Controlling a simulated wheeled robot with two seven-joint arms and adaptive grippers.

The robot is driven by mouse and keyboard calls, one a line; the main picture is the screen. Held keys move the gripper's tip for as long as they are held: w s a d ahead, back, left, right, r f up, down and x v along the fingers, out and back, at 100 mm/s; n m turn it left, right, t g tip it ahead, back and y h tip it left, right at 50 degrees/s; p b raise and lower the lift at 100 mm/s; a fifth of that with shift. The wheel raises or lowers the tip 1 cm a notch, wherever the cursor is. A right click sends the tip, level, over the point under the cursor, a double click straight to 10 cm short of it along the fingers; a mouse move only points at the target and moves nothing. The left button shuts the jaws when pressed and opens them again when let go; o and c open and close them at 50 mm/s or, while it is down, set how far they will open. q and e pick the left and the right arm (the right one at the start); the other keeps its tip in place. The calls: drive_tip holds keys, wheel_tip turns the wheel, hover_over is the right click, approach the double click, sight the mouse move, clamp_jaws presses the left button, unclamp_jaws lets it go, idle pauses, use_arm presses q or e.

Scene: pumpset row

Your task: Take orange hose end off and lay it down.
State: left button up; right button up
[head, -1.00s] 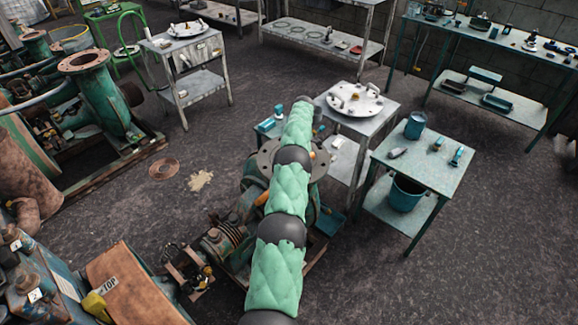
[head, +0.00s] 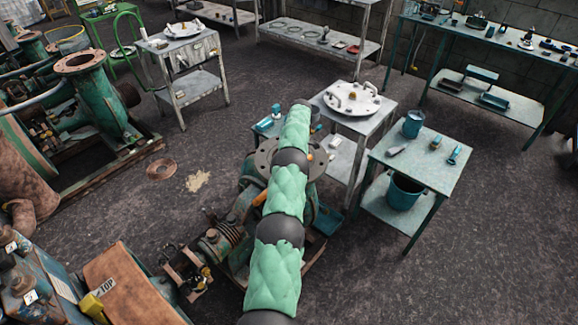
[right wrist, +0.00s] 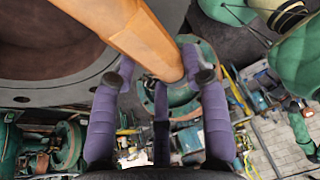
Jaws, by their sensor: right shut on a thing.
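The orange hose (right wrist: 135,38) runs from the upper left to the middle of the right wrist view. My right gripper (right wrist: 165,74) has purple fingers on either side of its lower end and is shut on it. A short orange piece (head: 261,198) shows beside my green-sleeved right arm in the head view, next to the green pump. The arm hides my right gripper there. Whether the hose end is still on a fitting cannot be told. My left gripper is in neither current view.
A grey flange (head: 318,164) surrounds the area behind my arm. A table with a lidded round plate (head: 352,98) and a table with a blue cup (head: 413,124) stand right of it. Open floor (head: 110,205) lies to the left.

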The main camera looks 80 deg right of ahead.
drive_tip(key=shift+f+b, duration=0.45)
drive_tip(key=shift+f, duration=0.75)
drive_tip(key=o, duration=1.5)
drive_tip(key=shift+c, duration=0.2)
drive_tip(key=shift+p+v, duration=0.3)
drive_tip(key=shift+v, duration=0.5)
drive_tip(key=shift+s+d+r, duration=0.1)
drive_tip(key=shift+d+r, duration=0.15)
drive_tip(key=shift+r, duration=0.3)
